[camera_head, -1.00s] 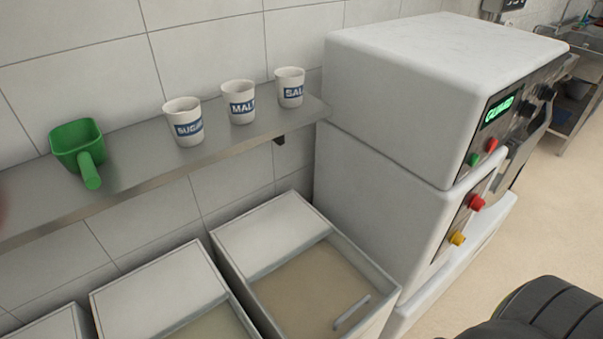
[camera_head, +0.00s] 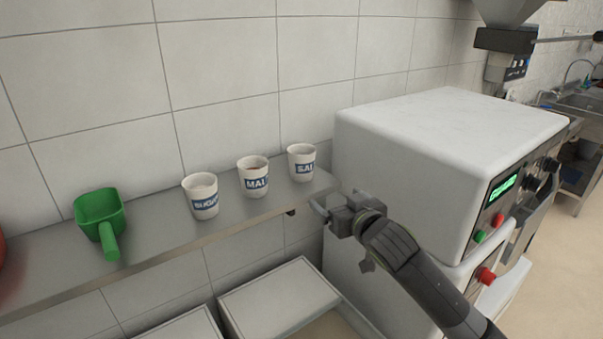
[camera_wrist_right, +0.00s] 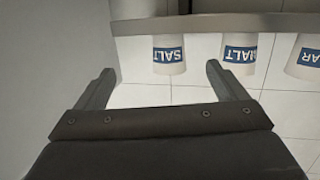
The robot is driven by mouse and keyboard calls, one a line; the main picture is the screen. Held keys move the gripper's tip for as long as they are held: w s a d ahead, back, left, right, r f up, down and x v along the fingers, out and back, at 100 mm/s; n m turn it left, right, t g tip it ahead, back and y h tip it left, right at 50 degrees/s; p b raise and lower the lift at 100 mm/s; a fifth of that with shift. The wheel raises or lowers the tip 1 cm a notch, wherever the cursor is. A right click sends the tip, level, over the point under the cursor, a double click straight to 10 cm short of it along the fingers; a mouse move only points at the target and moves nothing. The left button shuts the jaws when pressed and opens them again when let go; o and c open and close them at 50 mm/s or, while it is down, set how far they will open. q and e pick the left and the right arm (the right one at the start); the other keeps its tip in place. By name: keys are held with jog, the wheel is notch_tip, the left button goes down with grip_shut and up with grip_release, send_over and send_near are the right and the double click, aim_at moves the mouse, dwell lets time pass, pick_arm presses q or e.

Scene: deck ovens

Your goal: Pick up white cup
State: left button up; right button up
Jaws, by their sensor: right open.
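Three white cups with blue labels stand upright in a row on a metal shelf (camera_head: 150,243): the SUGAR cup (camera_head: 201,196), the MALT cup (camera_head: 253,176) and the SALT cup (camera_head: 302,162). My right gripper (camera_head: 328,207) is open and empty, just in front of the shelf's right end, right of and below the SALT cup. In the right wrist view, where the scene appears upside down, the SALT cup (camera_wrist_right: 168,55) and MALT cup (camera_wrist_right: 239,53) show beyond the open fingers (camera_wrist_right: 160,72). The SUGAR cup (camera_wrist_right: 305,58) is partly cut off. My left gripper is not seen.
A green scoop (camera_head: 101,220) lies on the shelf's left part, with a red object (camera_head: 2,250) at the left edge. A large white machine (camera_head: 440,140) stands right of the shelf. Lidded bins (camera_head: 280,298) stand below it.

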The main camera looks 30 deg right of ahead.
jog(key=t, duration=0.1)
send_near(309, 159)
jog(key=w+p, duration=0.1)
jog(key=w, duration=0.1)
jog(key=w+p, duration=0.1)
jog(key=w, duration=0.2)
jog(key=w+p, duration=0.1)
jog(key=w, duration=0.1)
jog(key=shift+w+d, duration=0.2)
jog(key=shift+d, duration=0.2)
jog(key=shift+w+f, duration=0.15)
jog(key=shift+w, duration=0.3)
jog(key=shift+w+f+p, duration=0.1)
jog(key=shift+w+p, duration=0.45)
jog(key=shift+w, duration=0.1)
jog(key=w, duration=0.1)
jog(key=w+p, duration=0.1)
jog(key=shift+w+a+f, duration=0.15)
jog(key=shift+w+f, duration=0.2)
jog(key=shift+f, duration=0.05)
jog(key=shift+w+f, duration=0.15)
jog(key=shift+w, duration=0.45)
jog(key=shift+c, duration=0.3)
jog(key=c, duration=1)
